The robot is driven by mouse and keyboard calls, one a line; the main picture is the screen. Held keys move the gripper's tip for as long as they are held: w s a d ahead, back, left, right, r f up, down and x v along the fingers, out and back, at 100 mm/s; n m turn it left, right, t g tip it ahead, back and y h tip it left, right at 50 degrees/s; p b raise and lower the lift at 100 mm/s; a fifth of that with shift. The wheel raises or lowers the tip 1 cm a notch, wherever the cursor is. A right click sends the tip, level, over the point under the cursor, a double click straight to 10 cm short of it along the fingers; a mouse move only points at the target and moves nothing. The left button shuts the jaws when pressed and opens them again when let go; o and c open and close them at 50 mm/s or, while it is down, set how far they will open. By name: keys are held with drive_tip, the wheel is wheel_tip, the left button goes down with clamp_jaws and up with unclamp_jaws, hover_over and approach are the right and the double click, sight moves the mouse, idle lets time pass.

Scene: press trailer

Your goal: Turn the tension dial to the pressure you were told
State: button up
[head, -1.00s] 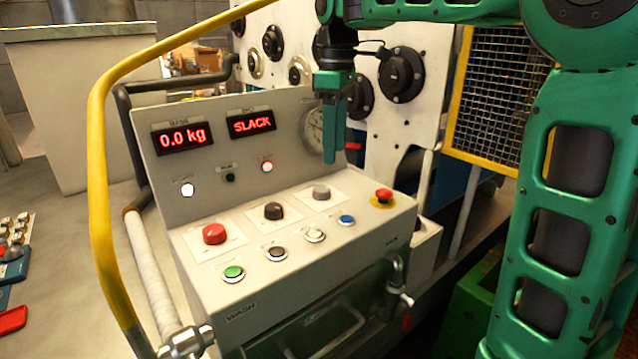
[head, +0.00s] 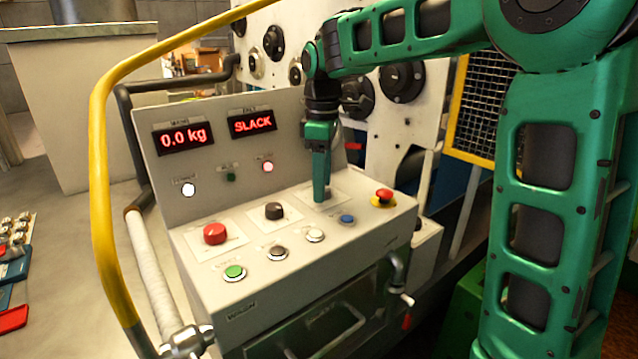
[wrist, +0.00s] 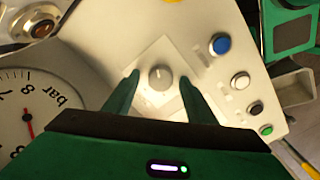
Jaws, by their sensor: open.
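A grey dial (wrist: 160,77) sits on a white plate between the open fingers of my gripper (wrist: 158,80) in the wrist view, with a gap on both sides. In the head view my gripper (head: 322,196) points straight down at the back right of the sloped panel and hides most of that dial. A red knob (head: 215,233) and a dark knob (head: 273,211) sit on plates to its left. A round gauge marked "bar" (wrist: 28,110) shows partly in the wrist view. The displays read "0.0 kg" (head: 183,138) and "SLACK" (head: 252,123).
A row of green, dark, white and blue buttons (head: 346,219) lies in front of the knobs. A red emergency button (head: 383,197) stands at the right edge of the panel. A yellow rail (head: 100,180) curves along the left.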

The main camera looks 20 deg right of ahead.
drive_tip(key=shift+f, duration=0.15)
drive_tip(key=shift+c, duration=0.2)
drive_tip(key=c, duration=1)
drive_tip(key=shift+a, duration=0.15)
drive_tip(key=shift+m, duration=0.4)
